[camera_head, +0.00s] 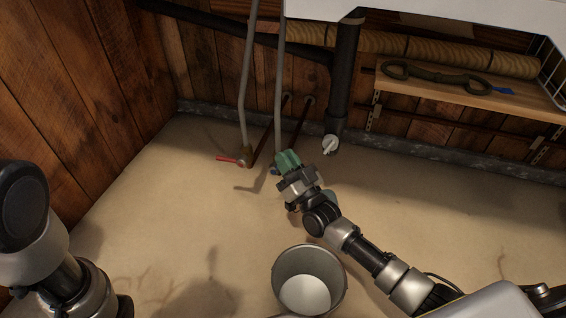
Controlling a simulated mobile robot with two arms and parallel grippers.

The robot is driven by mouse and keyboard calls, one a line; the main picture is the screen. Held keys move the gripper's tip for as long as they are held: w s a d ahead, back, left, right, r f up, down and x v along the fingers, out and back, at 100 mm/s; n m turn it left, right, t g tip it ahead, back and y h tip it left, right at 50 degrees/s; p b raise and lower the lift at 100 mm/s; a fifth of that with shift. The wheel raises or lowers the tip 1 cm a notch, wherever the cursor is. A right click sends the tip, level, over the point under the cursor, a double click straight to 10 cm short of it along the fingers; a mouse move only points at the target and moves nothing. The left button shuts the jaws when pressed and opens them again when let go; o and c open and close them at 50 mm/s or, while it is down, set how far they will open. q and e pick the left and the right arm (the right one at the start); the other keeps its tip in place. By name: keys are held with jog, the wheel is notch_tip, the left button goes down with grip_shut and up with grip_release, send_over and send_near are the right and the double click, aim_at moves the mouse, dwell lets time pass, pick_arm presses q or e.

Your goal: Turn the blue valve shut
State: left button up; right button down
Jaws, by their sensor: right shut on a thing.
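The blue valve (275,171) is on the lower end of the right grey hose, beneath the white basin. Only a small piece of its blue handle shows beside my gripper; the rest is hidden. My right gripper (286,163), with green fingertips, reaches in from the lower right and is shut on the blue valve. How far the handle is turned cannot be told. My left arm shows at the left edge, but its gripper is out of view.
A red-handled valve (229,159) sits close by on the left hose. A wooden shelf (470,90) holds tools.

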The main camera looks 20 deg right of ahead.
jog(key=shift+s+f+m, duration=0.1)
jog(key=shift+f+m, duration=0.05)
jog(key=shift+m, duration=0.15)
jog(key=c, duration=1.4)
grip_release()
jog(key=shift+c, duration=0.2)
jog(key=shift+d, duration=0.1)
